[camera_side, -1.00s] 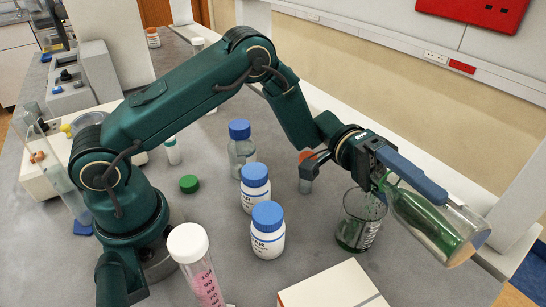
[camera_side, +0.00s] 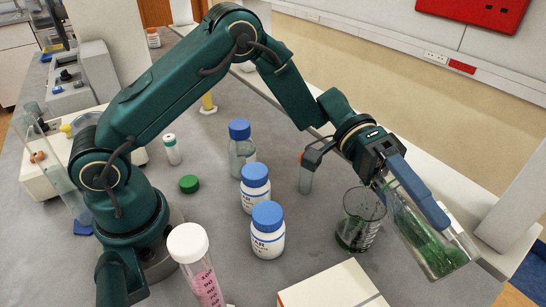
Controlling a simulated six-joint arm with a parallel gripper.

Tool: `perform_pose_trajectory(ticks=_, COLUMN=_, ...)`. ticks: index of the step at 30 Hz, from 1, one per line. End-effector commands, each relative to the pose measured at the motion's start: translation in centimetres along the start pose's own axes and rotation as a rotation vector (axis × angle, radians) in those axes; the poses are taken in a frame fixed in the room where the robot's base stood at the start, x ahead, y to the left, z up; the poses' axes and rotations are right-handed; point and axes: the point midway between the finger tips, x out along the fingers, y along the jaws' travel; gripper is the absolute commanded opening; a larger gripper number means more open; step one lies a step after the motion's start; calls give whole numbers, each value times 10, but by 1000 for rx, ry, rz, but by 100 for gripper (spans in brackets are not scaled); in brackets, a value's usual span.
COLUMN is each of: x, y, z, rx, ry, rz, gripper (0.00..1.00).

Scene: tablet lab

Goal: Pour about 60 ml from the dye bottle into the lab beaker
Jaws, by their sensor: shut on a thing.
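The dye bottle (camera_side: 428,240) is clear with green liquid in it. My gripper (camera_side: 410,190) is shut on it near its upper part. The bottle is tilted, its base low at the right and its neck end up at the left, behind my gripper. The lab beaker (camera_side: 360,222) stands upright on the bench, just left of the bottle. It holds some green liquid at the bottom, with green smears on its inner wall. The bottle's mouth is hidden, and I cannot tell whether any liquid is flowing.
Two white jars with blue caps (camera_side: 267,230) and a clear blue-capped bottle (camera_side: 241,150) stand left of the beaker. An orange-capped tube (camera_side: 306,175) stands behind it. A white box (camera_side: 332,288) lies in front. A green cap (camera_side: 189,184) lies on the bench (camera_side: 215,285).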

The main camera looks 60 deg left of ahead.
Motion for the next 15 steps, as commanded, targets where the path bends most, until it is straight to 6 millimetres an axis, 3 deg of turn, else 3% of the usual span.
perform_pose_trajectory(ticks=15, x=10, y=-13, z=4, rx=0, ry=-53, rz=-181, gripper=0)
